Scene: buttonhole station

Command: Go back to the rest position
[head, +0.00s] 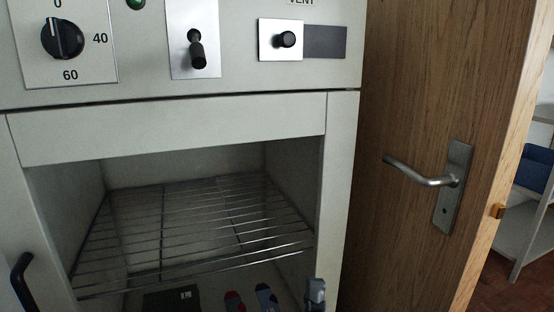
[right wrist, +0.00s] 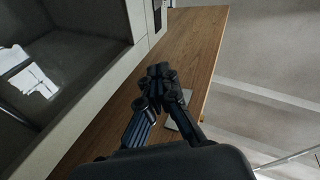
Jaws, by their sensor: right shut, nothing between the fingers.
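My right gripper (head: 315,292) shows only at the bottom edge of the head view, in front of the cabinet's right post. In the right wrist view its dark fingers (right wrist: 160,72) are together, with nothing between them, and the wooden door lies behind them. Most of my right arm is out of the head view. My left gripper is not in view.
A grey cabinet (head: 340,200) has an open compartment with a wire rack (head: 200,225). Below the rack are a black item (head: 172,300), a red-and-dark item (head: 233,301) and a blue-grey item (head: 266,297). A wooden door (head: 395,90) with a metal handle (head: 425,180) stands close at the right.

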